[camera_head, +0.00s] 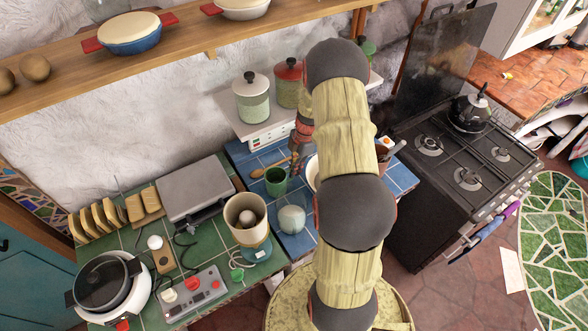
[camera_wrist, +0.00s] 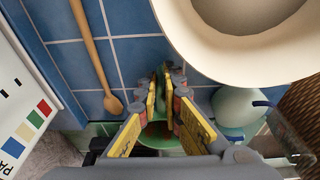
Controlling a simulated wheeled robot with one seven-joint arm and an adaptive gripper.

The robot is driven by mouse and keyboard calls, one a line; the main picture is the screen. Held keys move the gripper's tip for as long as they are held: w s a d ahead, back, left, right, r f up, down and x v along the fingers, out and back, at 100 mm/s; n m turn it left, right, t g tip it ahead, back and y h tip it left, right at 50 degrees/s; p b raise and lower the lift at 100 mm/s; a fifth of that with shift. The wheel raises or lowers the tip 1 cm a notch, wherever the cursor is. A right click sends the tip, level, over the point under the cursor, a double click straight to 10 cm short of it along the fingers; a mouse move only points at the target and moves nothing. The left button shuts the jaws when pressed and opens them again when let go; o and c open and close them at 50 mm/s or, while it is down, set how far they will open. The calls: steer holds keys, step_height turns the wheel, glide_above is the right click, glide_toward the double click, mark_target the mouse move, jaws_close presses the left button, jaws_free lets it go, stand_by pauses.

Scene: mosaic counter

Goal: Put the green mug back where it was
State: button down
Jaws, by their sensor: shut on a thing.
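The green mug (camera_head: 276,182) is upright over the blue tiled counter, its dark inside showing from above. In the wrist view, part of the green mug (camera_wrist: 158,139) shows between and beneath the yellow finger pads. My gripper (camera_wrist: 165,98) is shut on it. In the head view my gripper (camera_head: 297,160) is at the mug's upper right, partly hidden by my arm. I cannot tell whether the mug's base touches the tiles.
A wooden spoon (camera_wrist: 97,55) lies beside the mug. A large pale bowl (camera_wrist: 193,55) and a pale blue rounded item (camera_wrist: 235,106) are close by. A cream container (camera_head: 245,212) stands to the left. Canisters (camera_head: 252,102) stand on the shelf behind.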

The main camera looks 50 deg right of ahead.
steer(key=shift+f, duration=0.15)
steer(key=shift+f+b, duration=0.15)
steer(key=shift+b, duration=0.15)
steer(key=c, duration=2.1)
jaws_free()
steer(key=shift+o, duration=0.7)
steer(key=shift+r, duration=0.2)
